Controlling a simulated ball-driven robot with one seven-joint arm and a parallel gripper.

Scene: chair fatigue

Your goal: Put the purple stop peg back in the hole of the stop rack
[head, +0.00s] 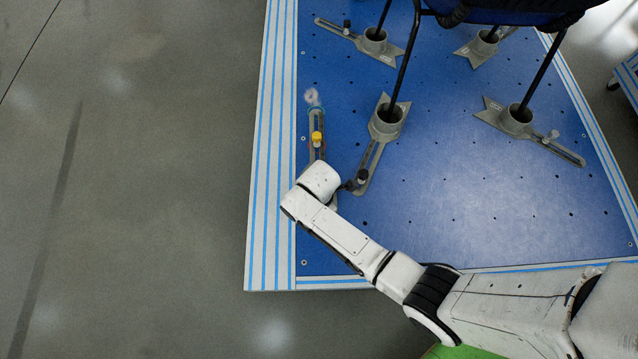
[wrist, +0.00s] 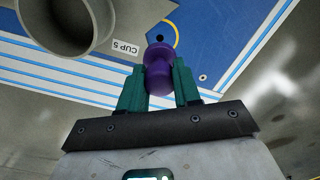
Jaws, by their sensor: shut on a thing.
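My gripper (wrist: 159,80) shows in the wrist view with its two green fingers on either side of the purple stop peg (wrist: 158,62). The gripper is shut on the peg, and the peg's rounded end sticks out past the fingertips. Just beyond the peg, a small dark hole (wrist: 160,38) shows, with a yellow curved line (wrist: 176,35) beside it. I cannot tell whether this hole belongs to the stop rack. The peg appears apart from it. In the head view my own arm hides the gripper and the peg.
A grey cup labelled CUP 5 (wrist: 70,45) is close at upper left in the wrist view. In the head view, a slotted fixture with a yellow knob (head: 317,138) stands beyond my wrist. Chair legs stand in cups, including a near one (head: 388,118), on the blue perforated platform (head: 480,215).

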